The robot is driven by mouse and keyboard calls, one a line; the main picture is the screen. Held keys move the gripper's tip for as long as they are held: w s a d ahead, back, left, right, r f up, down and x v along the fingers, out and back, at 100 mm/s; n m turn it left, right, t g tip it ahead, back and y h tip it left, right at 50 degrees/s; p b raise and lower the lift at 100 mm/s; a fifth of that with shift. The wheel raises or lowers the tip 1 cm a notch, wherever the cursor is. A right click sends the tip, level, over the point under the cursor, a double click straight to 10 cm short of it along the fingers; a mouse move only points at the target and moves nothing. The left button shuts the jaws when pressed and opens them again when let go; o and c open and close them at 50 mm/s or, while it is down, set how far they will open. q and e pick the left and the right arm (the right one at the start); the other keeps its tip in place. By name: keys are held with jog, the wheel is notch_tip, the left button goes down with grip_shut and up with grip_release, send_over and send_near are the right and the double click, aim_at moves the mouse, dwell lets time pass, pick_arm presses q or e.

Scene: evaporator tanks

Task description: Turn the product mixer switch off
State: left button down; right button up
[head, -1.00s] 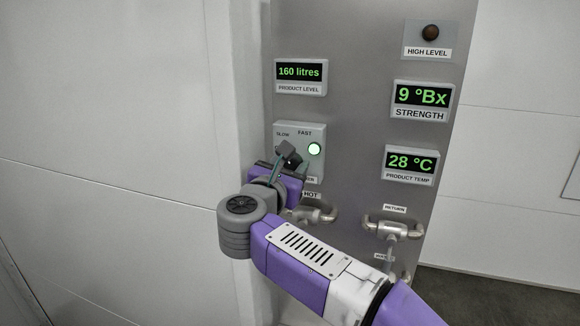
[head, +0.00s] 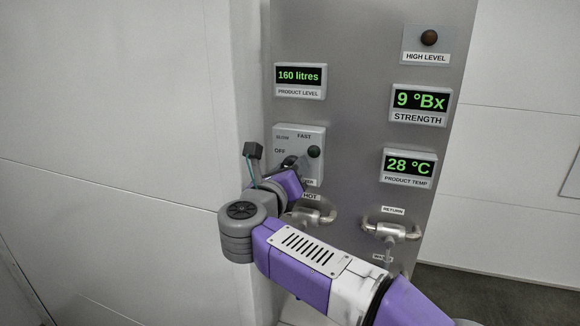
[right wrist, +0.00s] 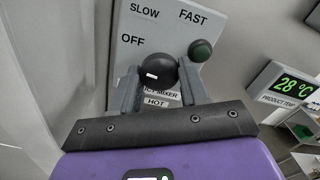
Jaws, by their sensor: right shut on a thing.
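The product mixer switch is a grey panel (head: 308,134) marked SLOW, FAST and OFF, with a round black knob (right wrist: 158,70) low in its middle. In the right wrist view a white mark shows on the knob's left part, on the side of the OFF label (right wrist: 132,40). A round lamp (head: 314,151) right of the knob is dark; it shows dull green in the right wrist view (right wrist: 200,50). My right gripper (right wrist: 159,88) is shut on the knob, one finger on each side. In the head view my wrist partly hides the knob. My left gripper is out of view.
Pipe handles (head: 311,217) and (head: 390,230) stick out below the switch, close to my right arm. Displays for product level (head: 300,80), strength (head: 421,104) and product temperature (head: 409,168) are on the same steel panel. A white wall stands left.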

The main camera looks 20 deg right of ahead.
jog(key=shift+n, duration=0.6)
jog(key=o, duration=1)
jog(key=shift+o, duration=0.2)
jog(key=b+v, duration=0.1)
jog(key=v, duration=0.6)
jog(key=shift+s+a, duration=0.2)
jog(key=shift+s, duration=0.1)
